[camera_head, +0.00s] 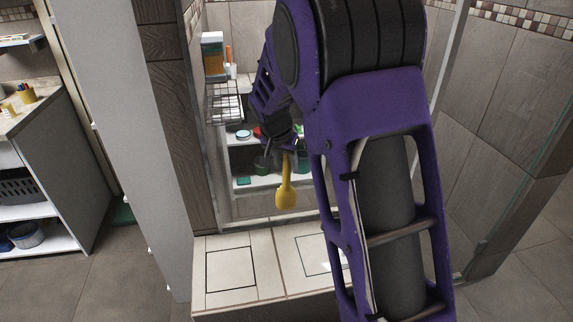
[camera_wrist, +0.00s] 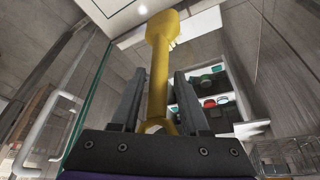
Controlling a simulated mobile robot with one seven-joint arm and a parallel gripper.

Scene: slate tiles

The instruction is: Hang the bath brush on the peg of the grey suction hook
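The yellow bath brush (camera_head: 285,190) is in the air below my gripper (camera_head: 283,145) in the head view, its broad head down. In the wrist view its handle (camera_wrist: 158,85) runs between the two dark fingers of my gripper (camera_wrist: 159,82), with the end loop near the palm and the head beyond the fingertips. My gripper appears shut on the handle; no other support of the brush shows. I cannot make out the grey suction hook or its peg in either view.
A glass panel with a white handle (camera_wrist: 45,130) is at the left of the wrist view. A wire basket (camera_head: 224,102) and shelves with small containers (camera_head: 243,180) are behind the brush. A pale tiled ledge (camera_head: 268,265) lies below, its visible top clear.

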